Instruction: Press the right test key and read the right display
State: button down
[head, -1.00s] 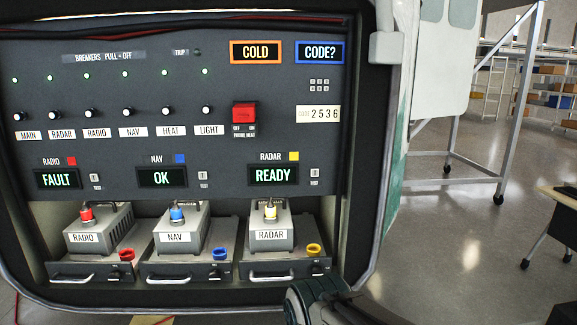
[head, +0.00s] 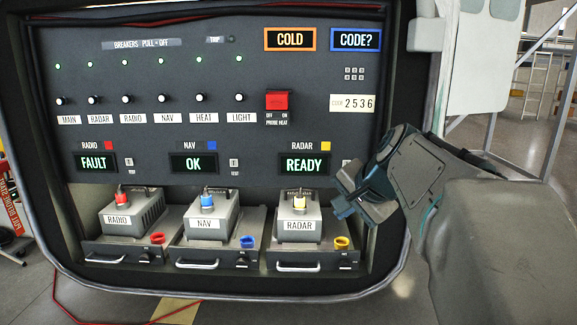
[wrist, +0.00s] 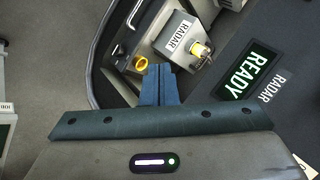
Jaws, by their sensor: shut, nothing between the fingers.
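The right display (head: 304,164), under the RADAR label, reads READY in green; it also shows sideways in the wrist view (wrist: 249,70). The small test key (head: 346,163) to its right is partly hidden behind my gripper in the head view. I cannot make it out in the wrist view. My gripper (head: 345,206) is shut and empty, in front of the panel, low and right of the READY display. In the wrist view the closed fingertips (wrist: 161,70) appear over the radar unit's bay, near the yellow ring. I cannot tell any contact.
The left display (head: 97,163) reads FAULT and the middle display (head: 194,164) reads OK. Radio, nav and radar units (head: 300,225) sit in trays below. A red guarded switch (head: 277,100), COLD and CODE? signs and a 2536 code plate (head: 353,103) are above. A stand is right.

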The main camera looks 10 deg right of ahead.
jog(key=w+d+r+m+t, duration=0.1)
jog(key=w+d+r+m, duration=0.1)
jog(key=d+r, duration=0.2)
jog(key=shift+w+d+r+t, duration=0.15)
jog(key=shift+w+r+t, duration=0.05)
jog(key=shift+r+t, duration=0.1)
jog(key=shift+w, duration=0.1)
jog(key=w+d+p, duration=0.2)
jog(key=w+p, duration=0.1)
jog(key=w, duration=0.5)
jog(key=shift+w+d+p, duration=0.15)
jog(key=shift+d+p, duration=0.05)
jog(key=shift+p, duration=0.1)
dwell(1.7)
jog(key=shift+w+d, duration=0.15)
jog(key=shift+w, duration=0.25)
jog(key=shift+w+p, duration=0.35)
dwell(0.5)
jog(key=shift+s, duration=0.1)
jog(key=shift+s+b, duration=0.45)
jog(key=shift+s, duration=0.25)
